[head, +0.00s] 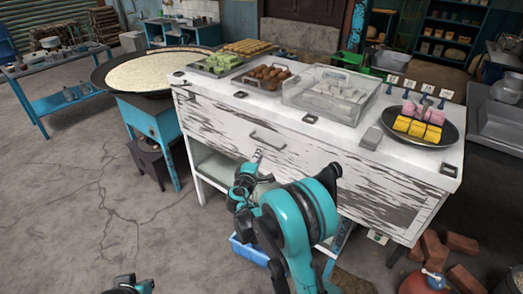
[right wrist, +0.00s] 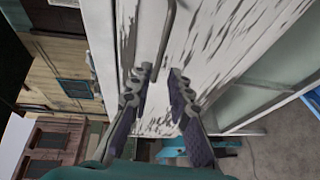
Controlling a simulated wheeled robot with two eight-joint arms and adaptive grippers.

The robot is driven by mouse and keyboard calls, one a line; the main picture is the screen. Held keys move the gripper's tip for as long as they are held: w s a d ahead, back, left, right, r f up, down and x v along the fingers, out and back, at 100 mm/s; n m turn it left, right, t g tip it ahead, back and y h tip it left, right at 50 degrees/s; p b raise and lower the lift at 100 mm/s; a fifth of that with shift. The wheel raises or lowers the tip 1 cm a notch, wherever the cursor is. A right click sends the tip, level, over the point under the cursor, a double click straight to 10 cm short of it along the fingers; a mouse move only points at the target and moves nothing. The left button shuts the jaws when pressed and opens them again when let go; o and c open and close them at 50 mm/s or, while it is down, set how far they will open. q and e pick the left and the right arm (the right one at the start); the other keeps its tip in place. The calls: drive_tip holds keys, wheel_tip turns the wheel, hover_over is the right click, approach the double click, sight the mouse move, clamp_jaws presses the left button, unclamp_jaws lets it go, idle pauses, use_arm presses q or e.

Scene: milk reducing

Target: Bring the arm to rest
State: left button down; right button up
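My right arm reaches up from the bottom middle of the head view. Its gripper (head: 258,155) is in front of the white worn cabinet (head: 310,150), just below the drawer handle (head: 268,144). In the right wrist view my right gripper (right wrist: 160,78) has its two fingers apart with nothing between them. The handle shows just beyond the fingertips there; I cannot tell whether they touch it. A teal and dark part of my left arm shows at the bottom left edge of the head view; its fingers are not seen.
On the cabinet top are a clear box (head: 330,93), a tray of green blocks (head: 218,64), a tray of brown items (head: 265,74) and a dark plate (head: 448,131) with yellow and pink blocks. A wide pan (head: 105,80) stands left. Bricks (head: 462,243) lie lower right.

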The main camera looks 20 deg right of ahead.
drive_tip(key=shift+s+a, duration=0.25)
drive_tip(key=shift+s, duration=0.2)
drive_tip(key=shift+r, duration=0.1)
drive_tip(key=s+d+r+m+g+y, duration=0.1)
drive_tip(key=s+d+r+m+g, duration=0.15)
drive_tip(key=s, duration=0.55)
drive_tip(key=s+d+r+m+g+y, duration=0.1)
drive_tip(key=s+d+r+m+g, duration=0.2)
drive_tip(key=s, duration=0.6)
drive_tip(key=s+a+f+m+y, duration=0.1)
drive_tip(key=s+a+m+y, duration=0.1)
drive_tip(key=s, duration=0.5)
drive_tip(key=s+a+f+m+g+y, duration=0.1)
drive_tip(key=s+a+f+m+y, duration=0.1)
drive_tip(key=s, duration=0.5)
drive_tip(key=s+a+f+m+g+y, duration=0.1)
drive_tip(key=s+a+f+m+y, duration=0.1)
drive_tip(key=s, duration=0.6)
drive_tip(key=shift+a, duration=0.8)
drive_tip(key=shift+s, duration=0.1)
